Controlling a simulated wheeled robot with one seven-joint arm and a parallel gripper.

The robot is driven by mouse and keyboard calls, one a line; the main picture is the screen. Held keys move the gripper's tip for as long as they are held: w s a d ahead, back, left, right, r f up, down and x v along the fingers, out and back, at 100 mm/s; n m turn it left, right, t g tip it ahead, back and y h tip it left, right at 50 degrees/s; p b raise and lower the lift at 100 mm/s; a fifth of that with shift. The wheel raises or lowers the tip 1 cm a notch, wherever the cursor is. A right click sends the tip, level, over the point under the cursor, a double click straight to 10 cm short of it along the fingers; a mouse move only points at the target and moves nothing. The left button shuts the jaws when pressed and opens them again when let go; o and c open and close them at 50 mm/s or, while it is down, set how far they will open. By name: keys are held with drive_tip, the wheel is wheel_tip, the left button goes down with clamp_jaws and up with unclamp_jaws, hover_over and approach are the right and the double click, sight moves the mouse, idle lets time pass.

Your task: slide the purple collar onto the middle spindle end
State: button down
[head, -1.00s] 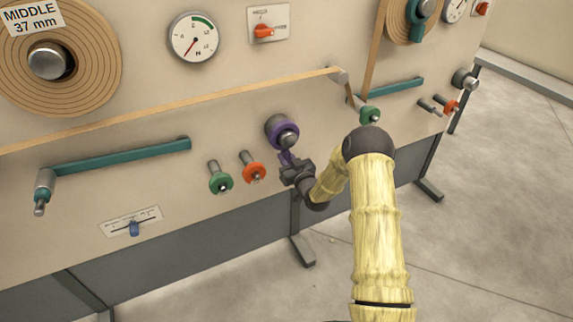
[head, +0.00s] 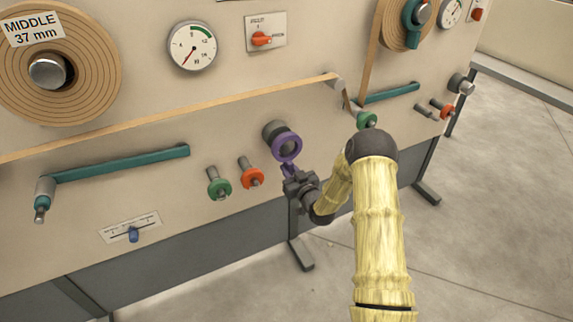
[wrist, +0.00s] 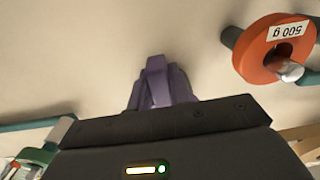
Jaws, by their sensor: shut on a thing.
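The purple collar (head: 287,146) is a ring with a tab, and my gripper (head: 290,174) is shut on that tab. The ring faces outward at the front of a dark round stub (head: 270,131) on the panel. I cannot tell whether the stub's tip still lies inside the ring. In the wrist view the purple collar (wrist: 160,85) shows beyond the dark gripper body, which hides the jaws. A grey spindle end (head: 48,71) pokes from the centre of the tan coil at the upper left, beside a label reading MIDDLE 37 mm. It is bare.
A green weight (head: 219,189) and an orange weight (head: 252,178) hang on pegs left of the collar. A tan strip (head: 170,116) crosses the panel above. A teal bar (head: 120,163) juts at left. Another dark stub (head: 461,85) is at far right. Open floor lies in front.

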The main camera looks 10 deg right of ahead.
drive_tip(key=r+p+v, duration=0.1)
drive_tip(key=p+v, duration=0.1)
drive_tip(key=v, duration=1.1)
drive_tip(key=shift+s, duration=0.35)
idle(1.2)
wheel_tip(320, 180, down, 10)
drive_tip(key=a+m+h, duration=0.2)
drive_tip(key=m+h, duration=0.1)
drive_tip(key=h, duration=0.2)
drive_tip(key=shift+m+t+h, duration=0.3)
drive_tip(key=shift+t, duration=0.1)
drive_tip(key=shift+w+d, duration=0.1)
drive_tip(key=shift+w, duration=0.1)
